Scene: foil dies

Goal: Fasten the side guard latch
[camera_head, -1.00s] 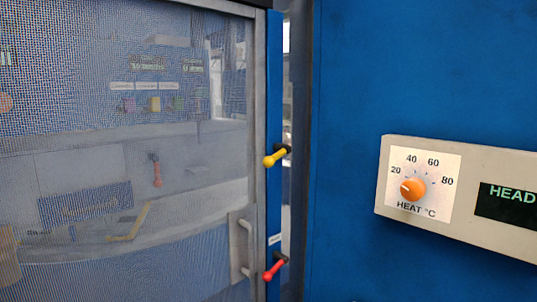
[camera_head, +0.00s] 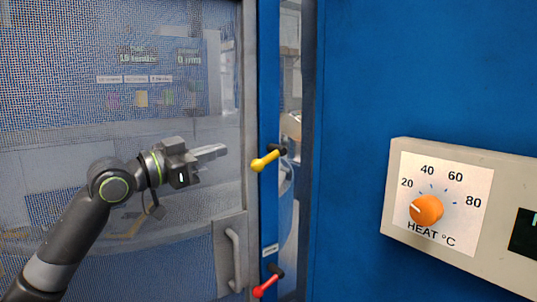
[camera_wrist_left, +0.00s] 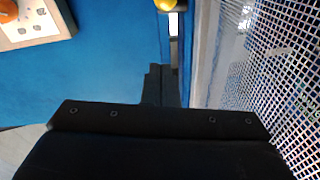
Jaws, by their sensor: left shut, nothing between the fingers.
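A mesh guard door (camera_head: 70,160) with a grey frame stands at the left, beside a blue post (camera_head: 268,205). A yellow-handled lever (camera_head: 262,161) is on the post at mid height, its knob pointing left and slightly down. A red-handled lever (camera_head: 265,287) sits lower, below a small white label; I cannot read which one is the latch. My left gripper (camera_head: 224,151) is shut and empty in front of the mesh, pointing right, with its tips left of the yellow lever and apart from it. In the left wrist view the shut fingers (camera_wrist_left: 160,72) point towards the yellow knob (camera_wrist_left: 165,4).
A grey door handle (camera_head: 234,260) is on the frame's lower right. A pale panel with an orange heat dial (camera_head: 426,210) juts from the blue wall (camera_head: 420,70) at the right. A narrow gap shows beside the post. The space before the blue wall is clear.

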